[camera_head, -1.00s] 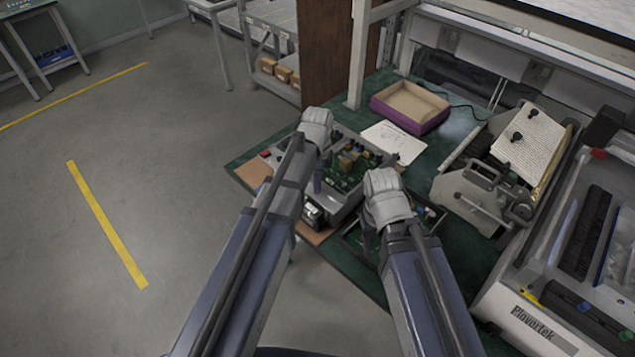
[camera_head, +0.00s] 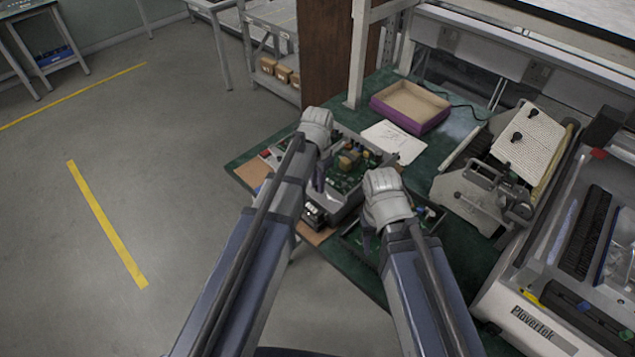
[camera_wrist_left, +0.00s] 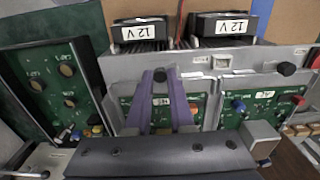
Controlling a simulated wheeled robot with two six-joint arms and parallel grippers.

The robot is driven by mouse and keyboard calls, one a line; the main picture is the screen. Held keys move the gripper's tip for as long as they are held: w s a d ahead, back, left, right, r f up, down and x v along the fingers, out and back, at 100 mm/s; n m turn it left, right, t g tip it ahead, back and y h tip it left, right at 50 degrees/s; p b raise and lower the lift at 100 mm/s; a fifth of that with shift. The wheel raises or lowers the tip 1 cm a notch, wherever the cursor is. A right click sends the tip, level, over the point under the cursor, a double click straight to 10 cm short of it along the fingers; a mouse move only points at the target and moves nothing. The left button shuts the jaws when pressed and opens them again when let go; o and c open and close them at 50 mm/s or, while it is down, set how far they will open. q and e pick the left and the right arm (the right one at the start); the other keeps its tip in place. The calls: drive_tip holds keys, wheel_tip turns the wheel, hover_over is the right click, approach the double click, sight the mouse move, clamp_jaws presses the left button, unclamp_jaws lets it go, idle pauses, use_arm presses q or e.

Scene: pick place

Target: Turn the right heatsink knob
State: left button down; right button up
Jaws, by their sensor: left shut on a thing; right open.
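My left gripper (camera_head: 318,184) is over the grey electronics unit (camera_head: 340,208), and its purple fingers (camera_wrist_left: 161,84) fill the middle of the left wrist view. They are shut on a small dark knob (camera_wrist_left: 160,75) at the metal ledge below the left heatsink (camera_wrist_left: 140,32). The fingers hide most of this knob. The right heatsink (camera_wrist_left: 222,28) also carries a "12 V" label. Another black knob (camera_wrist_left: 287,68) stands free on the ledge to the right. My right gripper (camera_head: 369,240) is open, right of the unit and near the table's front edge; its fingertips are mostly hidden.
Green circuit boards with small coloured knobs face the left wrist camera, including a panel (camera_wrist_left: 65,85) at the left. A large machine (camera_head: 530,320) bounds the right.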

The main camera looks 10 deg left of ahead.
use_arm(q)
drive_tip(key=n, duration=0.4)
drive_tip(key=shift+n, duration=0.3)
drive_tip(key=n, duration=0.3)
drive_tip(key=shift+n, duration=0.4)
drive_tip(key=n, duration=1.2)
drive_tip(key=shift+n, duration=0.3)
drive_tip(key=n, duration=0.3)
drive_tip(key=shift+d+n, duration=0.1)
drive_tip(key=shift+n, duration=0.3)
drive_tip(key=n, duration=0.4)
drive_tip(key=shift+n, duration=2)
